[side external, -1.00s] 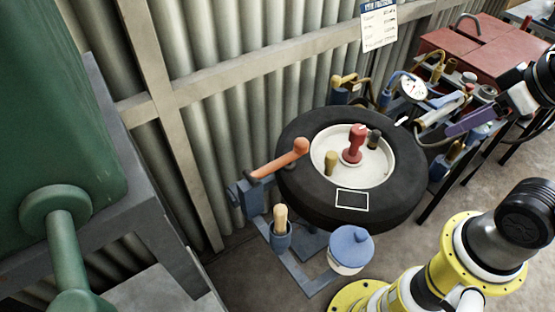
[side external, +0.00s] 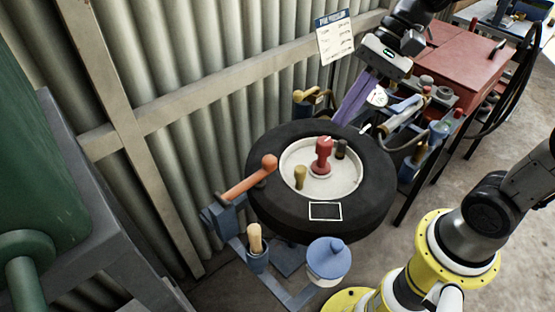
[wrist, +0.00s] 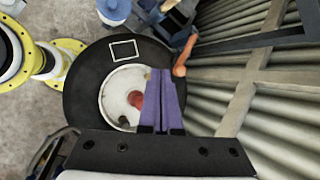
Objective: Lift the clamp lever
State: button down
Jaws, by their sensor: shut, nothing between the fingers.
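The clamp lever (side external: 247,180) is an orange bar with a round ball end, fixed to a blue clamp body (side external: 223,214) left of the tyre. It slants up to the right, and its ball end lies at the tyre's left edge in the side view. The lever also shows in the wrist view (wrist: 184,54), right of the fingertips. My gripper (side external: 341,122) has purple fingers, shut and empty, by the far side of the tyre. In the wrist view my gripper (wrist: 161,72) appears over the wheel, apart from the lever.
The black tyre (side external: 265,205) has a white hub with a red knob (side external: 322,155) and smaller posts standing up. A brush-like handle in a blue cup (side external: 256,248) and a blue-lidded pot (side external: 328,262) stand in front. A corrugated wall (side external: 215,110) is behind.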

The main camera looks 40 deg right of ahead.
jog(key=w+f+m+g+y, duration=0.1)
jog(key=w+f+m+y, duration=0.25)
jog(key=w, duration=0.45)
jog(key=m, duration=0.3)
send_near(277, 172)
notch_tip(277, 172, up, 3)
jog(key=shift+w+d+r+g, duration=0.1)
jog(key=shift+w+r+g, duration=0.1)
jog(key=shift+w+g, duration=0.1)
jog(key=x, duration=1)
jog(key=shift+r, duration=0.15)
